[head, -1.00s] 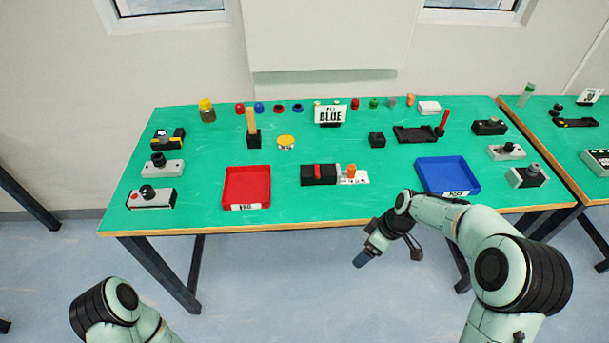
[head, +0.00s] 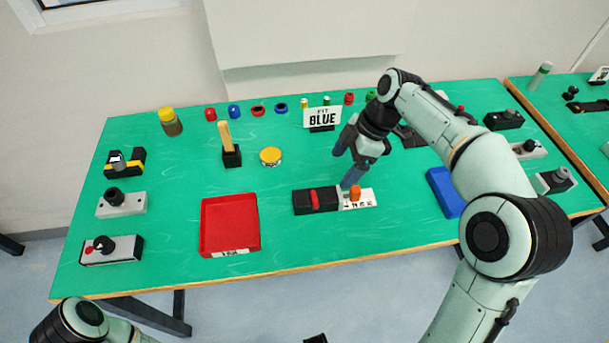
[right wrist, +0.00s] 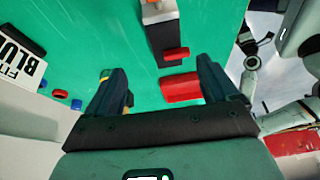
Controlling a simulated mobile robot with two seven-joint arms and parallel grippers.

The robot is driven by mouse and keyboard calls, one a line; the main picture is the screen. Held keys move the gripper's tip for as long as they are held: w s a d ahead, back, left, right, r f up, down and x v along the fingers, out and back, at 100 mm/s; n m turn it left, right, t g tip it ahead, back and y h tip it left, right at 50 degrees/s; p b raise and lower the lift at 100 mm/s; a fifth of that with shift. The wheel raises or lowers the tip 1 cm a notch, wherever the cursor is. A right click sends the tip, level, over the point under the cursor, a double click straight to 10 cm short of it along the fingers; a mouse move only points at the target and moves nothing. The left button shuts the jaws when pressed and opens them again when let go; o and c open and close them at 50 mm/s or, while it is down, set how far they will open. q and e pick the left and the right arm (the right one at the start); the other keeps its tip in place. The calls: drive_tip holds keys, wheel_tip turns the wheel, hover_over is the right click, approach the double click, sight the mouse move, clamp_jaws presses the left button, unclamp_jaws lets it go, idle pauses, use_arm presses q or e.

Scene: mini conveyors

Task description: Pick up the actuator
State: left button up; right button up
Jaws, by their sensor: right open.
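Nothing marks one part as the actuator. Small red and blue caps, among them a blue one (head: 234,112) and a red one (head: 258,110), stand along the table's back edge. An orange knob (head: 355,193) stands on a white plate (head: 366,201) beside a black block (head: 302,202) with a red piece on it. My right gripper (head: 346,164) is open above this block and plate, fingers apart and empty. In the right wrist view its fingers (right wrist: 170,88) frame the green table, with the black block (right wrist: 160,42) ahead. My left gripper is out of view.
A red tray (head: 204,228) lies front left of the block. A blue tray (head: 446,193) is partly hidden by my right arm. A "FIT BLUE" sign (head: 322,116) stands at the back. Grey switch boxes (head: 122,205) line the left side.

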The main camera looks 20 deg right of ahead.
sight(322, 195)
drive_tip(key=x, duration=0.4)
drive_tip(key=b+x, duration=0.1)
drive_tip(key=x, duration=0.3)
drive_tip(key=s+x, duration=0.1)
drive_tip(key=x, duration=0.3)
drive_tip(key=shift+w+a+f, duration=0.1)
drive_tip(key=shift+a+f, duration=0.15)
drive_tip(key=shift+a, duration=0.1)
drive_tip(key=shift+r, duration=0.15)
drive_tip(key=c, duration=1.5)
